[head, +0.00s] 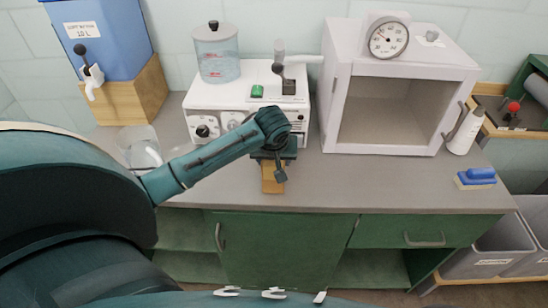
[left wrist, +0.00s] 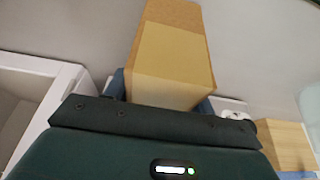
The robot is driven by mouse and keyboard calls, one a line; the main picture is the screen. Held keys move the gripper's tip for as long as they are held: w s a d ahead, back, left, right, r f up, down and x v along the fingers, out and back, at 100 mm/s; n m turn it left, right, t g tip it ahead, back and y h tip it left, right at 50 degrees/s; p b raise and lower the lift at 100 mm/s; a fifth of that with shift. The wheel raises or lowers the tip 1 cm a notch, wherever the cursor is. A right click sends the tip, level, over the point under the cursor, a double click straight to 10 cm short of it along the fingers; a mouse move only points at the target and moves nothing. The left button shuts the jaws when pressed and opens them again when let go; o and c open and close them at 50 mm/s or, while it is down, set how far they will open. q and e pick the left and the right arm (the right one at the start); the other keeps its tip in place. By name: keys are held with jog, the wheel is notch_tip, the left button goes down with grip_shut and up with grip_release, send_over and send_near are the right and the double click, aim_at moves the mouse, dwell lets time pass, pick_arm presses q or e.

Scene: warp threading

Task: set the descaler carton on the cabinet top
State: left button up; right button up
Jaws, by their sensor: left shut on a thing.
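My left gripper (head: 273,160) is over the front middle of the grey worktop, shut on the yellow-tan descaler carton (head: 272,180). The carton hangs below the jaws, and its upper part is hidden by the gripper. I cannot tell whether its lower end touches the worktop. In the left wrist view the carton (left wrist: 172,55) stands out between the blue fingers. The white cabinet (head: 330,110), open at the front, stands to the right of the gripper. My right gripper is not in view.
A white machine (head: 222,97) with knobs, bearing a clear canister (head: 217,54), stands behind my gripper. A glass beaker (head: 140,147) is at left. The worktop (head: 375,185) before the cabinet is clear.

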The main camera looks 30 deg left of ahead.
pick_arm(q)
jog(key=o, duration=1.2)
jog(key=shift+f, duration=0.1)
jog(key=v, duration=1.2)
